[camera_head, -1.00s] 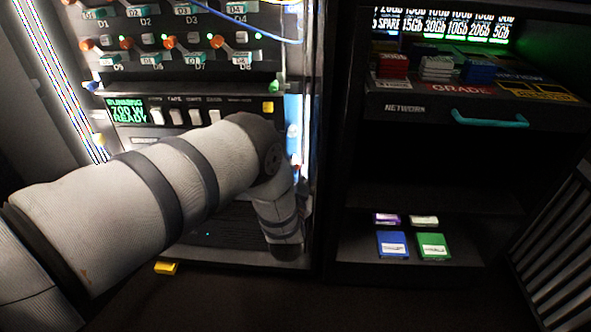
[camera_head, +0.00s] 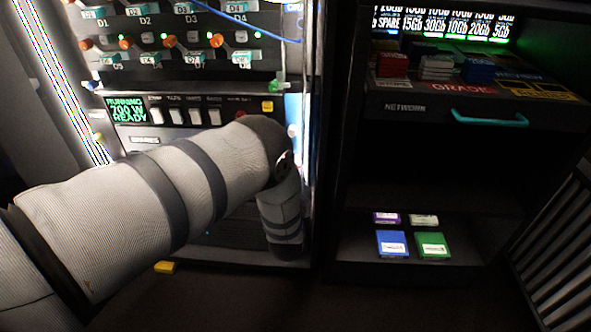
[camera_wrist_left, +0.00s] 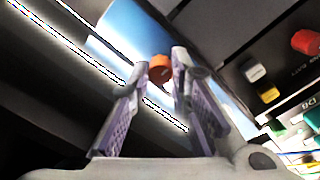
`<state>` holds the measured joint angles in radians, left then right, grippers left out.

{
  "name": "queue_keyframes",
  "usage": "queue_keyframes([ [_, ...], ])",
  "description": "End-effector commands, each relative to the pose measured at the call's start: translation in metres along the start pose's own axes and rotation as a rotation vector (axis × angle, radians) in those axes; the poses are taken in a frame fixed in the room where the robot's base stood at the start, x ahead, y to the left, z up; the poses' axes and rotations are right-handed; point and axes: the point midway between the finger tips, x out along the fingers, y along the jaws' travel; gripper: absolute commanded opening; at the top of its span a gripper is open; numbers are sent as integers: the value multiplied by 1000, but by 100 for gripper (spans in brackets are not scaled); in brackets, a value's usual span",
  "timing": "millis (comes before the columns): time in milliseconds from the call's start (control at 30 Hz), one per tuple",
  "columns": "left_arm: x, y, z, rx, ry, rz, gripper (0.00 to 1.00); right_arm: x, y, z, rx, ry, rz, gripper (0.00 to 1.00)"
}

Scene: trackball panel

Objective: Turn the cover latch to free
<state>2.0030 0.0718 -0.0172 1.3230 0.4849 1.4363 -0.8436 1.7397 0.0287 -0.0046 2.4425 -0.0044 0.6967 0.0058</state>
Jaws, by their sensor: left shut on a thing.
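In the left wrist view an orange knob (camera_wrist_left: 160,68), which looks like the cover latch, sits against a bluish-white strip (camera_wrist_left: 128,32). The two fingers of my left gripper (camera_wrist_left: 159,76) stand on either side of the knob, shut on it at their tips. In the head view my left arm crosses in front of the rack, and its bend hides the gripper and the knob. I cannot tell the latch's turn angle. My right gripper shows in neither view.
The rack panel has a green-lit display (camera_head: 126,110), white switches and a yellow button (camera_head: 267,106). Orange knobs and cables are above. A dark shelf unit (camera_head: 400,180) with a teal handle (camera_head: 489,118) and coloured cartridges stands right. A yellow block (camera_head: 165,267) lies below.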

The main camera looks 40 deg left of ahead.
Motion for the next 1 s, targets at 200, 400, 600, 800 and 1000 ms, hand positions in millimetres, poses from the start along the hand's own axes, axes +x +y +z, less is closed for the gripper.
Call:
queue_keyframes([
  [200, 0, 0, 0, 0, -1, -1, 38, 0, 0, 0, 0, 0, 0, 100],
  [400, -1, 0, 0, 0, -1, 0, 38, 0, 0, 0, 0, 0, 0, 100],
  [600, -36, 2, 0, 1, -2, 5, 38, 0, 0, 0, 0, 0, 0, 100],
  [800, -90, 1, 0, 1, -2, 4, 38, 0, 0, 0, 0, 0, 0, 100],
  [1000, -117, 0, 0, 0, -1, 0, 38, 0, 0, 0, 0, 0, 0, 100],
])
